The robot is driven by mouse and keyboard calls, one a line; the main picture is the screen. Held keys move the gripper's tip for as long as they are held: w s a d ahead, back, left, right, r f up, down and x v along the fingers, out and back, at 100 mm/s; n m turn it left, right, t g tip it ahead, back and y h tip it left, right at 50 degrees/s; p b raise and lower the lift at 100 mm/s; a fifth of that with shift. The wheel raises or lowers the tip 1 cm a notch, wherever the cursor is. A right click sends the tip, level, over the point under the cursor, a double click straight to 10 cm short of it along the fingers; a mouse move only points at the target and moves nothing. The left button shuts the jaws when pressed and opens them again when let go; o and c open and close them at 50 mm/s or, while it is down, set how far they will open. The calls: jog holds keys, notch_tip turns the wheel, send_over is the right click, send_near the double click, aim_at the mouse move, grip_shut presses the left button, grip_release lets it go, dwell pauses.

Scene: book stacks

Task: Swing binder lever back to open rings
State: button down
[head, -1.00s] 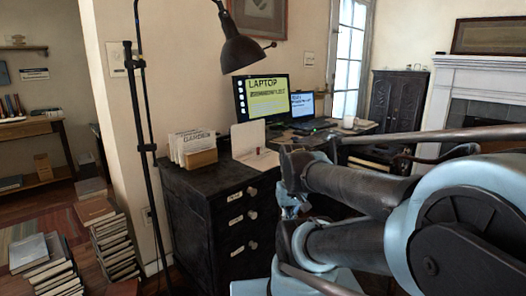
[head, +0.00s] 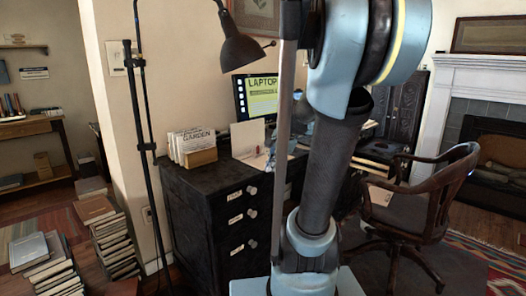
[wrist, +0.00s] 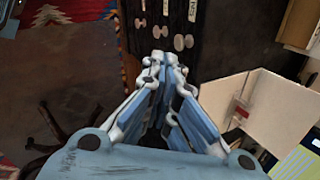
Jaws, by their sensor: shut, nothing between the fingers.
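The white binder (head: 248,137) stands open on the dark desk, one cover upright, in the head view. It also shows at the right of the wrist view (wrist: 283,98), with a small red part (wrist: 241,112) near its fold. I cannot make out the lever or the rings clearly. My gripper (wrist: 163,60) is shut and empty, its fingertips together, over the drawer front and to the left of the binder in the wrist view. In the head view my arm hides most of the desk to the right of the binder.
A box of cards (head: 195,148) stands left of the binder on the desk (head: 205,200). A black lamp (head: 241,53) hangs above. A monitor (head: 262,93) stands behind. A wooden chair (head: 425,205) is at the right, and book stacks (head: 115,245) lie on the left floor.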

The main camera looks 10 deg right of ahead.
jog(key=w+d+r+m+t+y, duration=0.1)
jog(key=w+d+m, duration=0.3)
jog(key=w, duration=0.9)
jog(key=w+d+m+t+y, duration=0.1)
jog(key=w+d+m, duration=0.3)
jog(key=w+m, duration=0.7)
jog(key=shift+w+r+t, duration=0.4)
jog(key=shift+w+t, duration=0.2)
jog(key=shift+w, duration=0.5)
jog(key=shift+d, duration=0.1)
send_near(259, 153)
jog(key=f, duration=0.1)
jog(key=s+f, duration=0.1)
jog(key=f, duration=0.1)
jog(key=shift+d, duration=0.1)
jog(key=shift+w+a, duration=0.7)
jog(key=shift+w, duration=0.2)
jog(key=shift+w+a, duration=0.45)
jog(key=shift+w, duration=0.25)
jog(key=shift+d+r, duration=0.1)
jog(key=shift+d, duration=0.1)
